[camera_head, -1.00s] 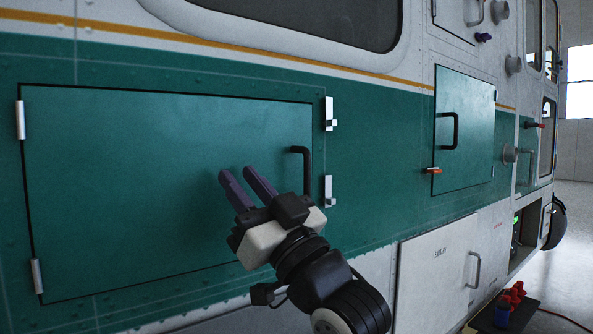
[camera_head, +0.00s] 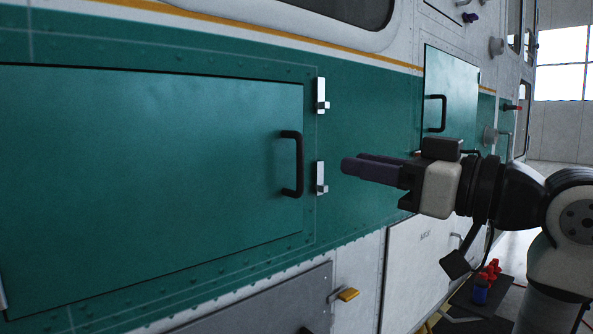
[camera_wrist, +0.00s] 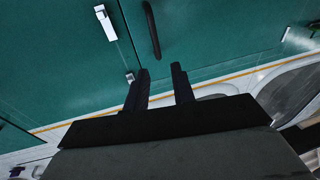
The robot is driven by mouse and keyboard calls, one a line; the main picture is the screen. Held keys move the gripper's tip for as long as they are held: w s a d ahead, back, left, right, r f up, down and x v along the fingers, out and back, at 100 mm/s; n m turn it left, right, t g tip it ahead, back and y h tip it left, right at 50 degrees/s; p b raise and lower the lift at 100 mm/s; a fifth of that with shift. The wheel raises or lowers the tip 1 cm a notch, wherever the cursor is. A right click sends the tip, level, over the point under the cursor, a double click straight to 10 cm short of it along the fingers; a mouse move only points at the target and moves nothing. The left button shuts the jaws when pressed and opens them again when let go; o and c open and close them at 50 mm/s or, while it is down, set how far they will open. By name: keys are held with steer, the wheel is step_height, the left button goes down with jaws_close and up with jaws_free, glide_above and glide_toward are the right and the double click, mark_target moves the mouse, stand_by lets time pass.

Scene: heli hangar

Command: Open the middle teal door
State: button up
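A large teal door (camera_head: 150,170) with a black bar handle (camera_head: 291,164) is shut on the left. An upper white latch (camera_head: 321,96) and a lower white latch (camera_head: 320,178) sit at its right edge. A smaller teal door (camera_head: 457,90) with a black handle (camera_head: 438,112) is shut farther right, partly behind my arm. My gripper (camera_head: 350,167) points left, just right of the lower latch in the picture. In the wrist view its fingers (camera_wrist: 161,72) are apart with nothing between them. The large door's handle (camera_wrist: 152,28) and a latch (camera_wrist: 105,22) lie beyond them.
A dark mat (camera_head: 460,300) with red and blue items lies on the floor at right.

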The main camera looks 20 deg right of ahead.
mark_target(300, 186)
steer(key=shift+g, duration=0.5)
steer(key=shift+w+d+f+p+x, duration=0.15)
steer(key=shift+p+x, duration=0.5)
steer(key=shift+x, duration=1.25)
steer(key=shift+d+f+p+x, duration=0.1)
steer(key=shift+p+x, duration=0.5)
steer(key=shift+x, duration=1.3)
steer(key=shift+w+d+f+p+x, duration=0.15)
steer(key=shift+p+x, duration=0.5)
steer(key=shift+x, duration=1.25)
steer(key=shift+s, duration=0.1)
jaws_close()
